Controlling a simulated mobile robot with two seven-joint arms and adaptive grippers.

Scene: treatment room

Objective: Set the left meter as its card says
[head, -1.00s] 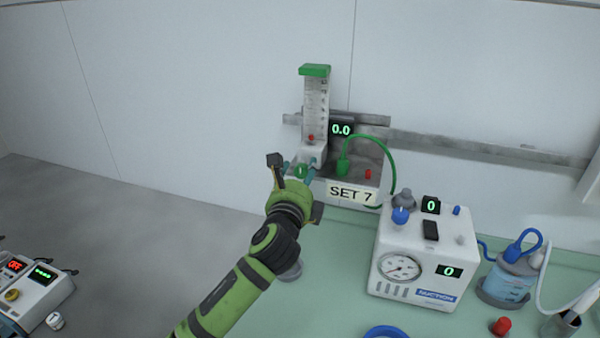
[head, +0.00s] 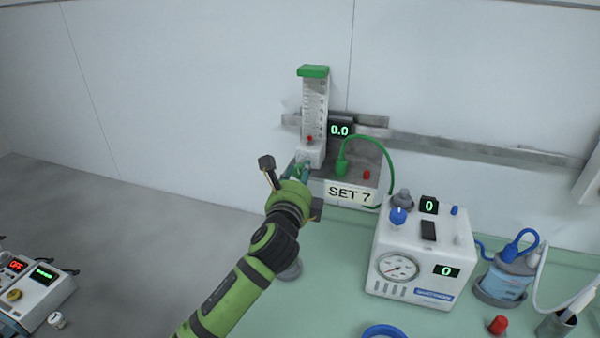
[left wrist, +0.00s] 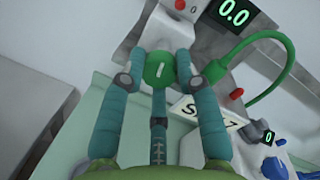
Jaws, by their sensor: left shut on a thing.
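The left meter (head: 315,105) is a clear upright tube with a green cap, mounted on the wall rail. Its red float (head: 310,138) sits low in the tube. Its display (head: 340,130) reads 0.0. Its card (head: 349,193) reads SET 7. My left gripper (head: 303,171) is shut on the meter's round green knob (left wrist: 159,69), with one finger on each side. The white mark on the knob shows in the left wrist view, slightly tilted. The knob is mostly hidden by the fingers in the head view. My right gripper is not in view.
A green hose (head: 381,150) arches from a green fitting beside the meter. A white suction unit (head: 420,257) with a gauge stands to the right on the green counter (head: 335,275). A jar (head: 506,281) is farther right. Another device (head: 37,288) is at lower left.

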